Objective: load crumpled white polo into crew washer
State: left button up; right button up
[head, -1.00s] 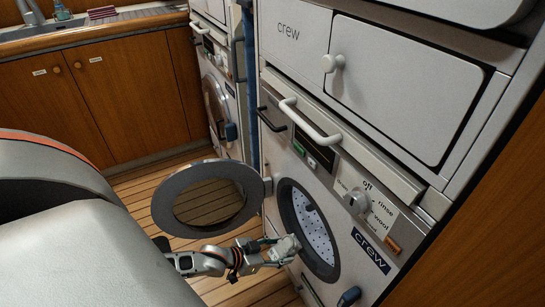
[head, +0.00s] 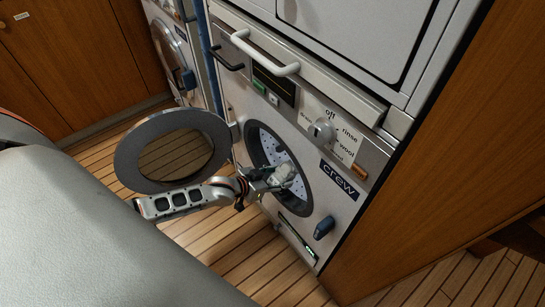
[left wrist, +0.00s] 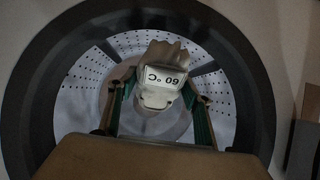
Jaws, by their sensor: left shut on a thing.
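My left gripper (head: 272,182) is at the round opening of the crew washer (head: 275,110). It is shut on the crumpled white polo (head: 285,173). In the left wrist view the polo (left wrist: 165,60) sits between the two fingers, with a "60 °C" label facing the camera. Behind it is the perforated drum (left wrist: 75,90), ringed by the dark door rim (left wrist: 22,100). The washer's round door (head: 132,150) stands open to the left, with my left arm passing in front of its lower edge. My right gripper is not in view.
A second washer (head: 172,45) stands further back on the left. A white bar handle (head: 265,55) and a dial (head: 320,130) stick out above the opening. Wooden floor (head: 215,235) lies in front.

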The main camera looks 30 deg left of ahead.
pick_arm(q)
jog(key=w, duration=0.1)
jog(key=w+d, duration=0.1)
jog(key=w, duration=0.1)
jog(key=w+b, duration=0.1)
jog(key=shift+w+d+f, duration=0.15)
jog(key=shift+w+d, duration=0.05)
jog(key=shift+d, duration=0.1)
jog(key=w+d+b, duration=0.4)
jog(key=w, duration=0.8)
jog(key=f+b, duration=0.1)
jog(key=f, duration=0.1)
jog(key=f+b, duration=0.1)
jog(key=f, duration=0.2)
jog(key=f+b, duration=0.1)
jog(key=f, duration=0.2)
jog(key=shift+s+d, duration=0.15)
jog(key=shift+s, duration=0.1)
jog(key=shift+w+b, duration=0.1)
jog(key=shift+b, duration=0.25)
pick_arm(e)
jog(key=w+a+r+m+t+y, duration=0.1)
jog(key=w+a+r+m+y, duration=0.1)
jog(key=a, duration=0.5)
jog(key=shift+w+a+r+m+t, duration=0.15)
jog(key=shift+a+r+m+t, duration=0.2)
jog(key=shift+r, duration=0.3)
